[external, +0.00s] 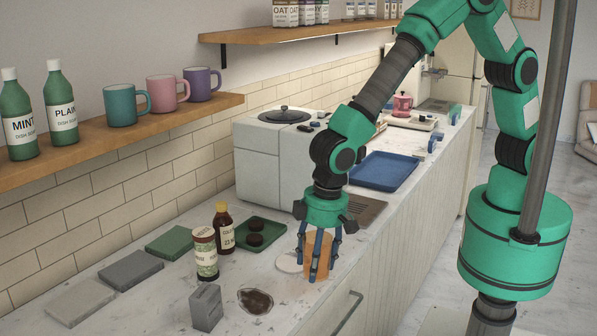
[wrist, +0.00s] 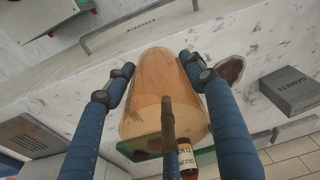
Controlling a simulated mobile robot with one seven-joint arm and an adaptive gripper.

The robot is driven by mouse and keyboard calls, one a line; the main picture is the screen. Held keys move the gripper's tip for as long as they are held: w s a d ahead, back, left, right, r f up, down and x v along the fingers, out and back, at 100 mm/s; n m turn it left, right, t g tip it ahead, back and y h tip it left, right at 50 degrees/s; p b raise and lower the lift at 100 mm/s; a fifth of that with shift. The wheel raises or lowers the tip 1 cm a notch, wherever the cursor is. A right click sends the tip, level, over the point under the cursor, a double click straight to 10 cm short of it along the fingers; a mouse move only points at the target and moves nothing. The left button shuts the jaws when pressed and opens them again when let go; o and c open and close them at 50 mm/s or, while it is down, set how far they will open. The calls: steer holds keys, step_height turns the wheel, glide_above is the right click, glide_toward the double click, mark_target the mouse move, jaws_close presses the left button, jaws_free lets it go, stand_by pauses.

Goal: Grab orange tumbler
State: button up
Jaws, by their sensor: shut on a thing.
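The orange tumbler (external: 319,258) stands on the marble counter near its front edge in the external view. It looks upright. My gripper (external: 318,262) is above it, pointing down, with its blue fingers around the tumbler's sides. In the wrist view the translucent orange tumbler (wrist: 160,85) lies between the fingers of my gripper (wrist: 160,78), which are shut on it. One finger crosses in front of the tumbler and hides part of it.
A white disc (external: 289,262) lies just left of the tumbler. A blue tray (external: 385,172) lies farther back.

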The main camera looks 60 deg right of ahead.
steer(key=shift+s+d+r, duration=0.1)
steer(key=shift+s+d, duration=0.55)
steer(key=shift+d, duration=0.2)
steer(key=shift+s+d+r, duration=0.1)
steer(key=shift+s+d, duration=0.5)
steer(key=shift+d, duration=0.2)
